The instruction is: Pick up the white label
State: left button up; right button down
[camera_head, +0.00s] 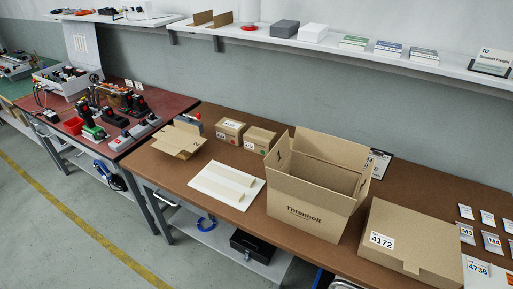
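Several white label-like pieces show on the brown workbench (330,262). A white label reading 4172 (381,240) is on the side of a closed cardboard box (415,235). A white sheet or label reading 4736 (479,268) lies near the right edge. A white board (208,189) with cardboard strips on it lies left of the open box marked Threnholl (303,213). I cannot tell which piece the task means by the white label. Neither of my grippers is in view.
Small packets marked M3 (466,233) and M4 (492,243) lie at the right. Two small boxes (230,130) and an open carton (178,139) stand at the back left. A red-topped bench (118,148) with tools adjoins. A shelf (340,45) runs above.

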aim_at(480, 268)
jog(key=j+z, duration=0.2)
jog(key=z, duration=0.2)
jog(key=j+z, duration=0.2)
jog(key=z, duration=0.15)
jog(key=j+z, duration=0.2)
jog(key=z, duration=0.2)
jog(key=k+j+z, duration=0.1)
jog(key=z, duration=0.25)
